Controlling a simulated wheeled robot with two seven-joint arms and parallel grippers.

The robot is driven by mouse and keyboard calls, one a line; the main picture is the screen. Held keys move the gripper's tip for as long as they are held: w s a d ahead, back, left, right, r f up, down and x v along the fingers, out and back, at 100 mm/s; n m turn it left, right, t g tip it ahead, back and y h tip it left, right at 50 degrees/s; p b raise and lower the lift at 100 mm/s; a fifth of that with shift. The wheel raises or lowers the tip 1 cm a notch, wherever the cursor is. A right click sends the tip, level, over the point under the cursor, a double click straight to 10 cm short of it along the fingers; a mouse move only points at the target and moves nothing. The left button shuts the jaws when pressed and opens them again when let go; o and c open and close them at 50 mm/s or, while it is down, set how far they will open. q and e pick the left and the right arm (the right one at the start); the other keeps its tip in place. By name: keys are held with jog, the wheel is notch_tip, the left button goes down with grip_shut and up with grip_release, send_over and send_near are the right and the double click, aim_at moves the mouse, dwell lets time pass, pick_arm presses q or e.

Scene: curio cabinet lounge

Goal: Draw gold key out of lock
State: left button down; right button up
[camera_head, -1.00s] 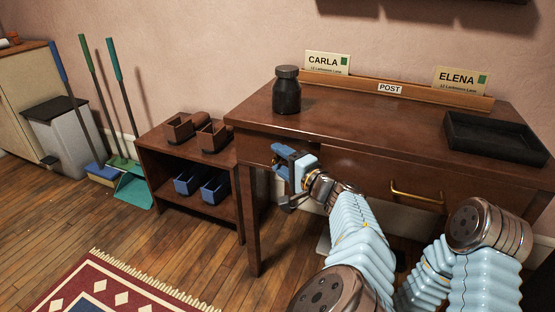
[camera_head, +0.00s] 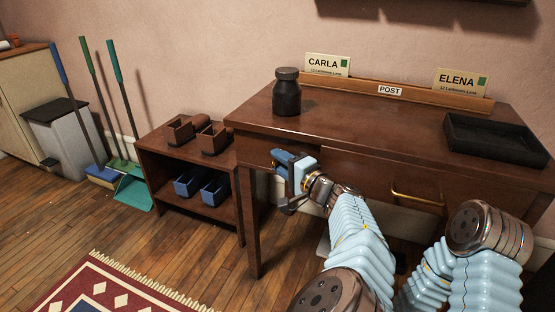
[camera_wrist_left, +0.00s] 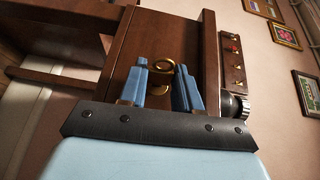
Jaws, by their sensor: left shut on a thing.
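A gold key (camera_wrist_left: 160,80) shows its ring-shaped bow between my left fingers in the left wrist view, against the brown front of the wooden desk (camera_head: 300,128). My left gripper (camera_head: 281,163) is at the desk's front, near its left end. In the left wrist view my left gripper (camera_wrist_left: 161,85) is shut on the key, a blue finger on each side. The key's shaft and the lock are hidden, so I cannot tell how far the key sits in. My right gripper is out of view.
On the desk stand a dark jar (camera_head: 286,95), a black tray (camera_head: 495,138) and a post rack with name cards (camera_head: 390,90). The drawer has a brass handle (camera_head: 416,197). A low shelf (camera_head: 187,151) stands left of the desk. Open floor and a rug (camera_head: 105,288) lie in front.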

pick_arm(q)
jog(key=shift+s+a+b, duration=0.2)
jog(key=shift+s+b, duration=0.3)
jog(key=shift+s, duration=0.2)
jog(key=s+b, duration=0.1)
jog(key=s, duration=0.1)
jog(key=s+a+b, duration=0.1)
jog(key=s, duration=0.1)
jog(key=shift+s+a, duration=0.1)
jog(key=shift+a, duration=0.1)
dwell(0.4)
